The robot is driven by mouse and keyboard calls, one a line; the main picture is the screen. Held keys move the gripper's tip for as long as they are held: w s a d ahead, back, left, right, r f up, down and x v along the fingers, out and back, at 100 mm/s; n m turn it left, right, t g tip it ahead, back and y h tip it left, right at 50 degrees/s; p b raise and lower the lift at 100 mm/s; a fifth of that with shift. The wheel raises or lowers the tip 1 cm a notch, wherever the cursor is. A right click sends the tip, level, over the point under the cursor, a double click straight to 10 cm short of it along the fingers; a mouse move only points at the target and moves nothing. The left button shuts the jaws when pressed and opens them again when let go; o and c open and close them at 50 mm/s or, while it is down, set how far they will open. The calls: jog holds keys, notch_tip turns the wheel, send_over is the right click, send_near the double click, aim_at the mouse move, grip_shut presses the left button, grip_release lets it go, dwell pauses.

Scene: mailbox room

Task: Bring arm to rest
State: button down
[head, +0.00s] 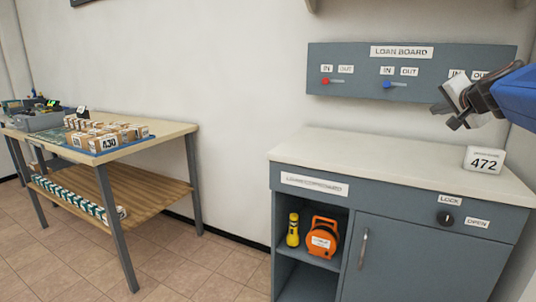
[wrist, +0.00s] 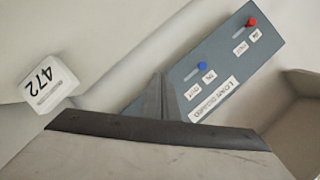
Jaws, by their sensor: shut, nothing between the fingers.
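My gripper (head: 459,123) is at the upper right of the head view, in front of the right end of the grey loan board (head: 360,82). It is shut and empty, above the cupboard's pale top (head: 340,147). It partly covers the board's right IN and OUT labels. In the wrist view my gripper's fingers (wrist: 160,98) show at the middle, with the tilted board (wrist: 225,62) behind them. A white block marked 472 (head: 485,160) stands on the cupboard top below and right of my gripper; it also shows in the wrist view (wrist: 47,84).
The cupboard (head: 430,262) has a shut door and a knob (head: 445,218) between LOCK and OPEN labels. Its open shelf holds a yellow torch (head: 293,230) and an orange reel (head: 322,238). A wooden table (head: 165,132) with boxes stands left. Floor between them is clear.

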jog(key=s+a+f+n+g+y, duration=0.2)
jog(key=s+a+f+n, duration=0.2)
jog(key=s+a+f, duration=0.45)
jog(key=s+a+f+n+g+y, duration=0.25)
jog(key=s+a+f+n, duration=0.2)
jog(key=a+f, duration=0.7)
jog(key=s+a+f+n+g, duration=0.2)
jog(key=s+f, duration=0.5)
jog(key=s, duration=0.2)
jog(key=s+a+f+n+g+h, duration=0.1)
jog(key=s+a+f+n+g, duration=0.1)
jog(key=s+f, duration=0.6)
jog(key=shift+s+a+g, duration=0.35)
jog(key=shift+s+a, duration=0.3)
jog(key=shift+a, duration=0.2)
jog(key=shift+n+h, duration=0.25)
